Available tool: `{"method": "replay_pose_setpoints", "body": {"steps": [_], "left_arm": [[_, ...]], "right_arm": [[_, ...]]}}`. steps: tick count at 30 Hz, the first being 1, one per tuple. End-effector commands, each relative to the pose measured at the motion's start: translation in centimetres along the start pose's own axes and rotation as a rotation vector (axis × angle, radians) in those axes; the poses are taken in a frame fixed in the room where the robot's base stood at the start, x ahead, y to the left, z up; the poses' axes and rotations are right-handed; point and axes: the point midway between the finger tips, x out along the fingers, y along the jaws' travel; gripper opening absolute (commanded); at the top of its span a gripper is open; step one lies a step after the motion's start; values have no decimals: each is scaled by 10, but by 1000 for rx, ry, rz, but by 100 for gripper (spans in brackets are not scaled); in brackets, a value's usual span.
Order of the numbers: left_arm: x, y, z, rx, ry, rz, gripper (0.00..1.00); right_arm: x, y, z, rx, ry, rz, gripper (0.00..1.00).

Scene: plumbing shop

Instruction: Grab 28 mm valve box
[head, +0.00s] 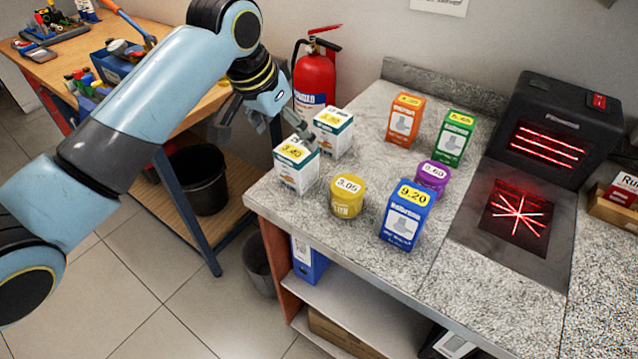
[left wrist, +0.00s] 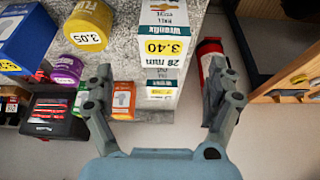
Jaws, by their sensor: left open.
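Two white and teal valve boxes stand at the left end of the grey counter. The front box (head: 297,170) has a yellow price label; in the left wrist view (left wrist: 165,22) this label reads 3.40, with "28 mm" lettering just below. The other box (head: 333,133) stands close behind it and shows partly in the left wrist view (left wrist: 162,103). My left gripper (head: 290,128) is open and empty, above and beside the boxes at the counter's left edge. In the left wrist view its fingers (left wrist: 162,92) stand apart on either side of the boxes' line. My right gripper is not in view.
A yellow jar (head: 347,198), blue box (head: 405,217), purple jar (head: 433,177), orange box (head: 404,120) and green box (head: 454,138) stand to the right. A black scanner (head: 560,130) is further right. A red extinguisher (head: 314,80) stands behind the gripper.

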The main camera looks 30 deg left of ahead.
Motion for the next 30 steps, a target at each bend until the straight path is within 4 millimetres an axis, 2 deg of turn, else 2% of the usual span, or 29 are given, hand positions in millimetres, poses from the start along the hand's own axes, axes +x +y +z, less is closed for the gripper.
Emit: {"method": "replay_pose_setpoints", "body": {"steps": [6, 9, 14, 20, 24, 30], "left_arm": [[33, 0, -4, -3, 3, 1, 88], [46, -1, -4, -2, 5, -1, 88], [58, 0, -3, -2, 3, 0, 88], [88, 1, -1, -3, 3, 0, 88], [104, 1, -1, -1, 4, -1, 88], [106, 0, -1, -1, 6, -2, 88]], "right_arm": [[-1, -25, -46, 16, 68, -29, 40], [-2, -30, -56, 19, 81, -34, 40], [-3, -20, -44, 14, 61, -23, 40], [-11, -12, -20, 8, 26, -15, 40], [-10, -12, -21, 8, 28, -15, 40], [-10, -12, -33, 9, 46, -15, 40]]}}
